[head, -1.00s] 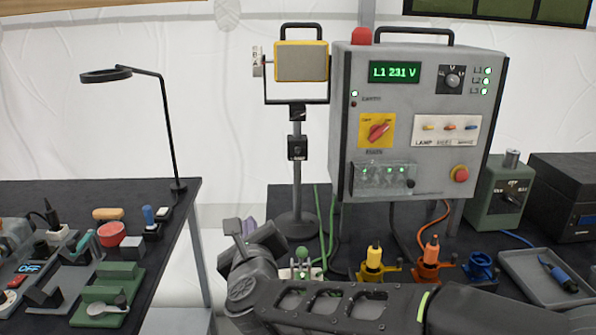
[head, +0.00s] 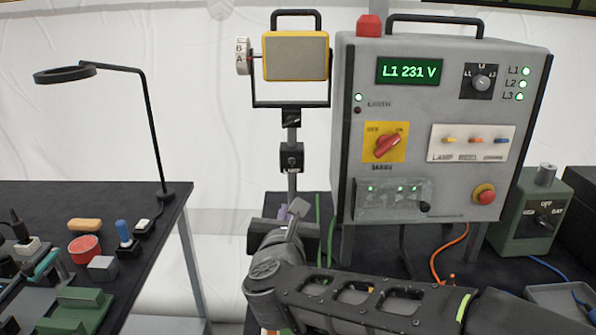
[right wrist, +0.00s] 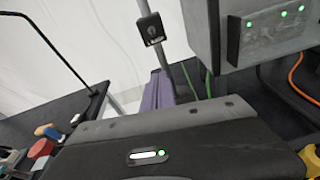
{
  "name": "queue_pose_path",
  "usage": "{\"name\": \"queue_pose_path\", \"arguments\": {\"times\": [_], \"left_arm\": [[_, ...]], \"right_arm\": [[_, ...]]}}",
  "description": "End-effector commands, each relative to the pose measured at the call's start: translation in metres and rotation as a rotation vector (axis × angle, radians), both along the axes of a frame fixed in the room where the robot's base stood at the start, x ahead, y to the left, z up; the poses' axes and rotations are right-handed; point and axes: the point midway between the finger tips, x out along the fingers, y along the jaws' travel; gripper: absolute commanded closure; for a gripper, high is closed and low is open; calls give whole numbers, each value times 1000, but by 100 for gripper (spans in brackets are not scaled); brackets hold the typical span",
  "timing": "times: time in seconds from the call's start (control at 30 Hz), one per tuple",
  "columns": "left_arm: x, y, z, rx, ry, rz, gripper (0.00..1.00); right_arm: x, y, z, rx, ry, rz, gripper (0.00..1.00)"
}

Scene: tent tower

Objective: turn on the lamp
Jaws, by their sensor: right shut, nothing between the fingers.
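A yellow-framed work lamp (head: 295,55) with a grey, unlit-looking face stands on a pole behind the bench. A small dark box (head: 291,158) is fixed to its pole; it also shows in the right wrist view (right wrist: 151,28). A thin black ring lamp (head: 65,74) stands on the left table. My right gripper (head: 298,208) is shut and empty, in front of the pole and below the box in the head view. Its purple fingers (right wrist: 158,92) show beside the pole in the right wrist view. My forearm hides the pole's base. My left gripper is out of view.
A grey control cabinet (head: 365,75) reads "L1 231 V", with a red rotary switch (head: 387,146), coloured toggles near a LAMP label (head: 471,141) and a red button (head: 484,194). A green box (head: 535,215) stands to its right. Small items crowd the left table.

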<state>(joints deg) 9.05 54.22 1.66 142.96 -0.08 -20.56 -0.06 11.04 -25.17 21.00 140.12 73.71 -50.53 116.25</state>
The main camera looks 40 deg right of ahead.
Motion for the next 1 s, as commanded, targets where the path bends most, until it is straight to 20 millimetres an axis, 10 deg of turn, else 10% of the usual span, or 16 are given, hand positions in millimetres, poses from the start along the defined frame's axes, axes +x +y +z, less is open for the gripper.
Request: {"name": "queue_pose_path", "arguments": {"times": [0.47, 1.0], "left_arm": [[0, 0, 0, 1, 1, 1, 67], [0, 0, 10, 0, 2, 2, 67]], "right_arm": [[8, -6, -2, 0, 1, 0, 100], [79, -65, -17, 0, 3, -2, 100]]}}
